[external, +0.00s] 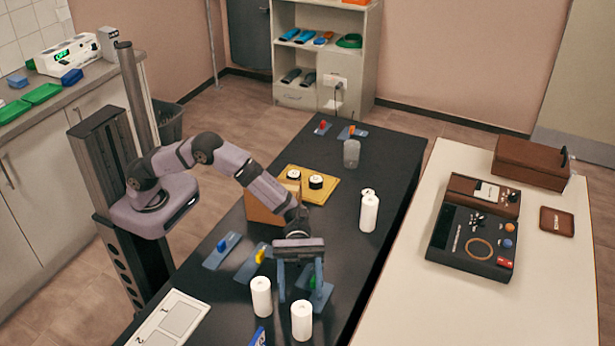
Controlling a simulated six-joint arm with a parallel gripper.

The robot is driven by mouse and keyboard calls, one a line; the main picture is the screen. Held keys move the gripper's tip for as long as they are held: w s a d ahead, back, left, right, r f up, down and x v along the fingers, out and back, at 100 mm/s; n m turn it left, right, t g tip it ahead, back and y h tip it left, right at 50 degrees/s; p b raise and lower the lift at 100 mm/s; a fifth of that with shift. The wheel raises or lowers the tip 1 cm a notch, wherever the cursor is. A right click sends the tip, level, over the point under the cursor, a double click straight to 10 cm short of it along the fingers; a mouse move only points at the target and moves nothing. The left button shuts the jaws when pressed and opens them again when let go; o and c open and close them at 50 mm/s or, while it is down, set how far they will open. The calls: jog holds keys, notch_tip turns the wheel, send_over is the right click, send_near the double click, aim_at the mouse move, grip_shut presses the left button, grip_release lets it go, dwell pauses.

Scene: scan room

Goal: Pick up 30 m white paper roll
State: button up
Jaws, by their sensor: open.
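Several white paper rolls stand upright on the dark table (395,150). One roll (261,297) is just left of my gripper, and another roll (302,321) is nearer the front edge of the view. A third roll (369,214) stands farther back on the right, with one more close behind it. No length marking is readable, so I cannot tell which is the 30 m roll. My gripper (300,290) is open, pointing down between the two near rolls, its fingers over a blue plate with a green piece. I see nothing held in it.
Blue plates with a blue piece (222,244) and a yellow piece (260,254) lie left of my gripper. A brown box (264,208) and a yellow tray (326,191) stand behind. A numbered white panel (166,322) is at front left. A grey cylinder (351,153) stands farther back.

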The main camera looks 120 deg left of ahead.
aim_at(301, 301)
jog(key=shift+f, duration=0.55)
jog(key=shift+p+x, duration=0.45)
jog(key=shift+x, duration=2.05)
jog(key=c, duration=1.2)
